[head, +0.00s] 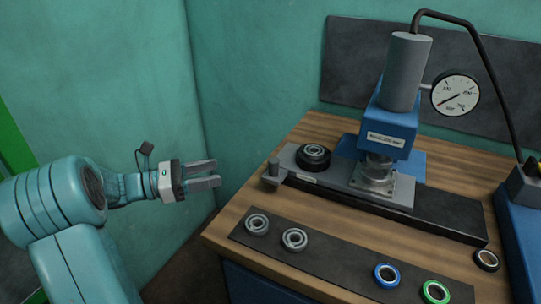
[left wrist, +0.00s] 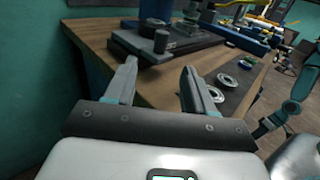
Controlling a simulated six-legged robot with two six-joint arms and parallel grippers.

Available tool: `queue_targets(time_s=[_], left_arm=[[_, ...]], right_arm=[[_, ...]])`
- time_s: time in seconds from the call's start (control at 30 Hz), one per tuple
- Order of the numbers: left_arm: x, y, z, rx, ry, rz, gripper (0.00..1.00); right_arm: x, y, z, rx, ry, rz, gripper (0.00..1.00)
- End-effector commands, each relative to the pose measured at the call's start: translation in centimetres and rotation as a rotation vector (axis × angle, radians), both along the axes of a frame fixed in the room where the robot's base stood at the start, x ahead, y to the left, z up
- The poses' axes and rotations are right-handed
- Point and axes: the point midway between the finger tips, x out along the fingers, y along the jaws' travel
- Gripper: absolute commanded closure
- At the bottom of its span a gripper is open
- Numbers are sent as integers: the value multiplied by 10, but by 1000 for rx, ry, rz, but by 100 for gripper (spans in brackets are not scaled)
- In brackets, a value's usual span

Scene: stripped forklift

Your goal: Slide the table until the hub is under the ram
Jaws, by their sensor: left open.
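The sliding table (head: 335,182) is a grey plate on a dark rail on the wooden bench, with an upright knob (head: 271,172) at its left end. The hub (head: 313,157), a black ring with a bearing in it, sits on the table left of the ram (head: 379,160). The ram is below the blue press head, above a metal fixture (head: 372,180) on the plate. My left gripper (head: 212,174) is open and empty, left of the knob and apart from it. In the left wrist view the knob (left wrist: 161,41) shows beyond the open fingers (left wrist: 159,72).
A dark mat (head: 340,262) at the bench's front holds two grey bearings, a blue ring (head: 387,275) and a green ring (head: 435,292). A black ring (head: 486,260) lies farther right. A gauge (head: 455,93) and hose are by the press. Free space lies between gripper and bench.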

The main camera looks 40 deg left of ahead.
Motion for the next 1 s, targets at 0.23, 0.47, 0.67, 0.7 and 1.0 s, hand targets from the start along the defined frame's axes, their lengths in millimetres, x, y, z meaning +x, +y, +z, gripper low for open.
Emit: queue_targets(time_s=[0.23, 0.47, 0.67, 0.7, 1.0], left_arm=[[29, -25, 1, -1, -2, -7, 46], [78, -53, 1, 0, -1, -8, 46], [116, -71, 1, 0, -1, -7, 46], [122, -73, 1, 0, -1, -5, 46], [143, -79, 1, 0, -1, -1, 46]], right_arm=[[0, 0, -1, 0, 0, 0, 57], [0, 0, -1, 0, 0, 0, 57], [0, 0, -1, 0, 0, 0, 57], [0, 0, -1, 0, 0, 0, 57], [0, 0, -1, 0, 0, 0, 57]])
